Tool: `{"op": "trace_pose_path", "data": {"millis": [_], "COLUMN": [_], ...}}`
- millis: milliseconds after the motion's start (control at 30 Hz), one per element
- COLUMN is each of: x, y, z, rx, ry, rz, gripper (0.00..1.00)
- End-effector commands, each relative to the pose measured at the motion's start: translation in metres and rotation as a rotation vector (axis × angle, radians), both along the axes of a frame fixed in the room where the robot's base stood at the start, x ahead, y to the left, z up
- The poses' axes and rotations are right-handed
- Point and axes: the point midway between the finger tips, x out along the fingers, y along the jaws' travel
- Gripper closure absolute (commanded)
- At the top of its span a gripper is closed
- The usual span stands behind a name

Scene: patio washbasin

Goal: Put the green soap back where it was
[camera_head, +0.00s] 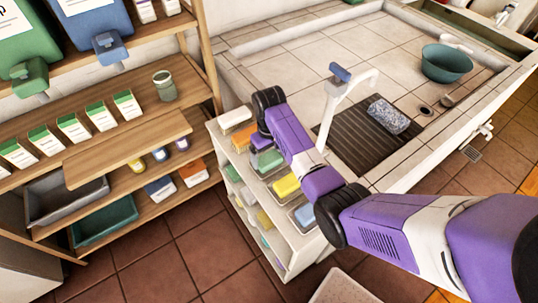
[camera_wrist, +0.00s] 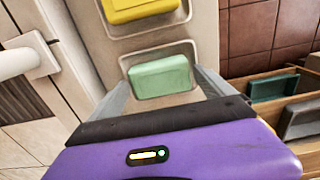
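The green soap (camera_wrist: 161,77) is a pale green block in a light, rimmed tray (camera_wrist: 158,51) on top of the white shelf unit. It also shows in the head view (camera_head: 267,161), just below my gripper. My gripper (camera_wrist: 162,84) points down over it. Its grey fingers are spread wide, one to each side of the soap. I cannot tell whether either finger touches it.
A yellow soap (camera_head: 286,186) lies in the neighbouring tray, with a blue one (camera_head: 305,215) beyond it. An orange block (camera_head: 243,137) is on the other side. A white faucet (camera_head: 329,115) stands close beside the shelf unit. Wooden shelving (camera_head: 130,155) is at left.

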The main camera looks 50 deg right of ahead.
Motion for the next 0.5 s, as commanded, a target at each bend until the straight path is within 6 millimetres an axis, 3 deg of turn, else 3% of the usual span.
{"op": "trace_pose_path", "data": {"millis": [333, 500], "x": [0.0, 0.001], "y": [0.0, 0.0], "z": [0.005, 0.027], "rx": [0.0, -0.002], "ry": [-0.001, -0.004], "rz": [0.0, 0.0], "gripper": [0.0, 0.0]}}
